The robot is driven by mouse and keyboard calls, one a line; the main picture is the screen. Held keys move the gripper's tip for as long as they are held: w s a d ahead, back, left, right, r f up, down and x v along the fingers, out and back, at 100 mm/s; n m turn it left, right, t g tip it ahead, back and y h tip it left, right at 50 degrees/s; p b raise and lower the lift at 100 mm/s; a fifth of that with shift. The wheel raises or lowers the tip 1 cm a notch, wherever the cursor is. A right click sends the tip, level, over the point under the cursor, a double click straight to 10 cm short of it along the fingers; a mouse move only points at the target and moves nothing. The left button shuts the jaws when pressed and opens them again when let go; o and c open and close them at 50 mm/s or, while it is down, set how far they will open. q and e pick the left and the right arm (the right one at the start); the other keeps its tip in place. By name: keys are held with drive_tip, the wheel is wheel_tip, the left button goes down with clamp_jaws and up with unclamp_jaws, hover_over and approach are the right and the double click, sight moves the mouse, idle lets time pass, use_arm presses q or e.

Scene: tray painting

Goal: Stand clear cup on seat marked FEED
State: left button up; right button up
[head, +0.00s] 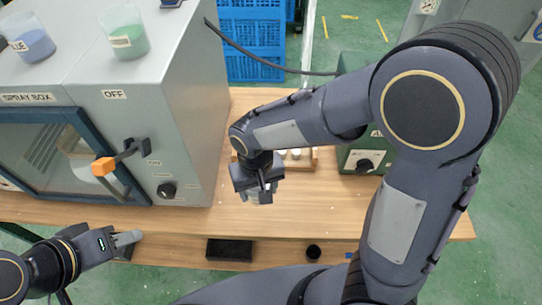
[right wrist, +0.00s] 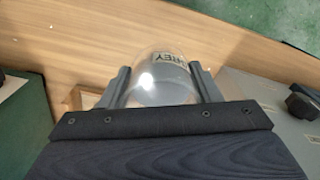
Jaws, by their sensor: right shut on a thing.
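A clear cup (right wrist: 160,82) is between the two fingers of my right gripper (right wrist: 162,88) in the right wrist view, with part of a dark-lettered label showing on it. In the head view my right gripper (head: 262,190) points down over the wooden table, and a little of the cup (head: 256,198) shows below it. The gripper hides most of the cup there. My left gripper (head: 130,239) is at the table's front left edge, apart from the cup; its finger gap is not clear. No seat marking FEED is readable.
The grey spray box (head: 190,110) stands left, with a blue-filled cup (head: 32,42) and green-filled cup (head: 126,38) on top. A wooden rack (head: 304,160) and green box (head: 362,155) stand behind my right arm. A black block (head: 229,250) is at the front edge.

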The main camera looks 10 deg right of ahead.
drive_tip(key=s+a, duration=0.2)
drive_tip(key=s, duration=0.2)
hover_over(284, 197)
drive_tip(key=f, duration=0.5)
drive_tip(key=f+p, duration=0.1)
drive_tip(key=f, duration=0.2)
drive_tip(key=shift+s+a, duration=0.3)
drive_tip(key=shift+w+d+f, duration=0.25)
drive_tip(key=shift+d+f, duration=0.05)
drive_tip(key=shift+f, duration=0.25)
wheel_tip(284, 197, down, 3)
drive_tip(key=shift+w+f, duration=0.1)
drive_tip(key=shift+f, duration=0.05)
drive_tip(key=shift+f, duration=0.1)
drive_tip(key=o, duration=1.1)
drive_tip(key=shift+c, duration=0.2)
